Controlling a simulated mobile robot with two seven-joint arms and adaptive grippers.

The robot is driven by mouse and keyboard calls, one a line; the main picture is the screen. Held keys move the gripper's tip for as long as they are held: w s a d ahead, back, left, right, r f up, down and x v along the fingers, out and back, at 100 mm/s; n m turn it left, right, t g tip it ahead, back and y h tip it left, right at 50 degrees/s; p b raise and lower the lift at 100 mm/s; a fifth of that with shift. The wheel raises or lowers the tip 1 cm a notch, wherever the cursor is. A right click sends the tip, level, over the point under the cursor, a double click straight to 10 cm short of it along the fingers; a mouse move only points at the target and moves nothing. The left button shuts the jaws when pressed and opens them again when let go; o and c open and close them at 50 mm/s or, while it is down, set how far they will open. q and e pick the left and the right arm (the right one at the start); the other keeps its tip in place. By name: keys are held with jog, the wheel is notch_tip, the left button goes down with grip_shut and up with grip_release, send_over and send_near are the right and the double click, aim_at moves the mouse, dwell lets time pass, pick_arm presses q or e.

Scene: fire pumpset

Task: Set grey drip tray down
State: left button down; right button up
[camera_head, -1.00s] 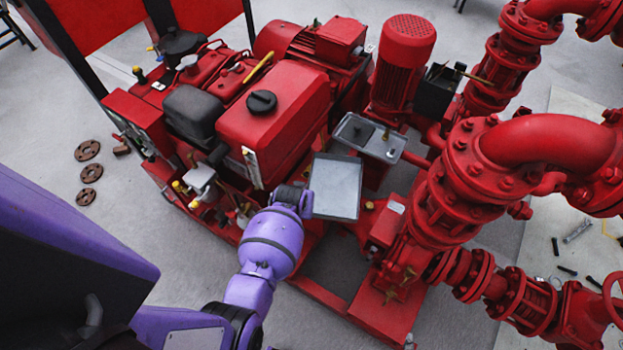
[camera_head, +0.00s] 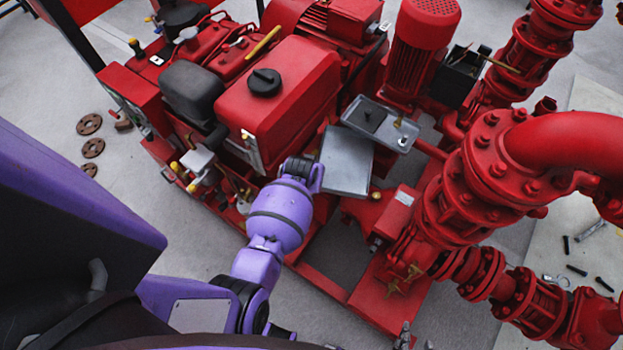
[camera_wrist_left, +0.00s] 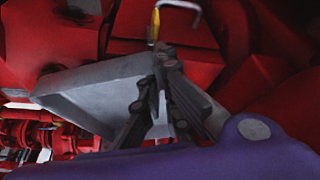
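The grey drip tray (camera_head: 347,162) is a shallow rectangular pan over the red pumpset, just right of the red fuel tank. It also shows in the left wrist view (camera_wrist_left: 95,88). My left gripper (camera_wrist_left: 160,80) has its dark fingers on the near wall of this tray and appears shut on it. In the head view, my purple left wrist ends at the tray's left edge and hides those fingers. The tray's underside is hidden, so I cannot tell whether it touches anything below. My right gripper (camera_head: 415,338) barely shows at the bottom edge; its opening is unclear.
A second grey tray (camera_head: 401,139) with a dark block and a small brass part lies just behind. The red tank (camera_head: 285,105) stands left, the red motor (camera_head: 424,45) behind, and flanged pipes (camera_head: 475,165) right. Bare floor shows between the base rails (camera_head: 345,235).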

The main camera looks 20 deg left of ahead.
pick_arm(q)
jog(key=c, duration=2.4)
grip_release()
jog(key=shift+w+f, duration=0.1)
jog(key=shift+f, duration=0.15)
jog(key=shift+c, duration=0.2)
jog(key=o, duration=0.5)
jog(key=shift+r, duration=0.1)
jog(key=shift+c, duration=0.2)
pick_arm(e)
jog(key=shift+w, duration=0.15)
pick_arm(q)
jog(key=p+v, duration=0.3)
jog(key=v, duration=0.9)
jog(key=shift+r, duration=0.2)
pick_arm(e)
jog(key=r, duration=0.3)
jog(key=shift+w+d, duration=0.1)
jog(key=shift+w, duration=0.2)
